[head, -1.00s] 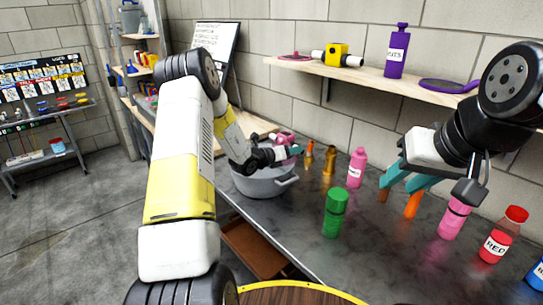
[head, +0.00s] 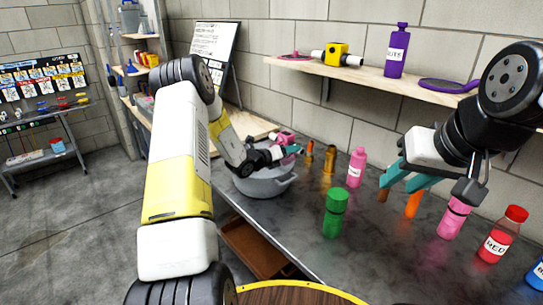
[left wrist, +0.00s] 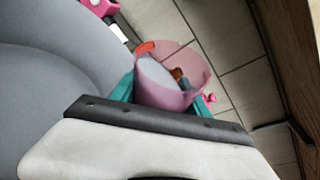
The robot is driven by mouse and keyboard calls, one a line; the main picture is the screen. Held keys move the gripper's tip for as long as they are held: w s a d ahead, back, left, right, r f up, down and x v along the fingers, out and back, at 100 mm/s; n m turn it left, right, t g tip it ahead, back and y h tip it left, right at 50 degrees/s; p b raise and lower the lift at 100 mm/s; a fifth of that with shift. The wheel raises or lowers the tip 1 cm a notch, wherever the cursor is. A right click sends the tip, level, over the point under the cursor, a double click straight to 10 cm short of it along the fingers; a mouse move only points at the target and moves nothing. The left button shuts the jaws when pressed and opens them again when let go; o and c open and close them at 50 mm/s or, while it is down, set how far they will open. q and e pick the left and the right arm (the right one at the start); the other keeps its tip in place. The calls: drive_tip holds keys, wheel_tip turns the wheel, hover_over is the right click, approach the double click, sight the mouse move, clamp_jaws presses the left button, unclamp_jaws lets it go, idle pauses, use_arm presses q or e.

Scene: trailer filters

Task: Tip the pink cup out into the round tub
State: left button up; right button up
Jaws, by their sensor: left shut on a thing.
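The pink cup (left wrist: 172,92) is between the teal fingers of my left gripper (left wrist: 165,97), which is shut on it. In the left wrist view its open mouth shows, with an orange piece, a pale surface and small dark and brown bits inside. In the head view the left gripper (head: 291,150) is over the far right rim of the grey round tub (head: 262,187), and the cup is mostly hidden. The tub's grey wall (left wrist: 45,75) fills the left of the left wrist view. My right gripper (head: 405,178) is open and empty above the bench.
A green bottle (head: 335,213), a pink bottle (head: 356,168) and a brass-coloured bottle (head: 329,160) stand right of the tub. Pink, red and blue bottles stand at the right. A wall shelf (head: 375,80) runs above.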

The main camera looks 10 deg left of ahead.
use_arm(q)
drive_tip(key=shift+r+n+t+h, duration=0.3)
drive_tip(key=shift+r+n+h, duration=0.4)
drive_tip(key=shift+r+n, duration=0.4)
idle(1.1)
drive_tip(key=shift+f+n+h, duration=0.3)
drive_tip(key=shift+n, duration=0.6)
idle(0.6)
drive_tip(key=shift+r+n+t+p, duration=0.5)
drive_tip(key=shift+n+p, duration=0.05)
drive_tip(key=shift+n, duration=0.15)
idle(0.8)
drive_tip(key=shift+w+a+f+n+h, duration=0.1)
drive_tip(key=shift+a+n+h, duration=0.1)
drive_tip(key=shift+a+n, duration=0.25)
drive_tip(key=shift+w+a+f+n+h, duration=0.1)
drive_tip(key=shift+a+n+h, duration=0.1)
drive_tip(key=shift+a+n, duration=0.2)
idle(0.8)
drive_tip(key=shift+a+r+n+t, duration=0.15)
drive_tip(key=shift+r+n+t, duration=0.2)
drive_tip(key=shift+n+t, duration=0.2)
idle(0.5)
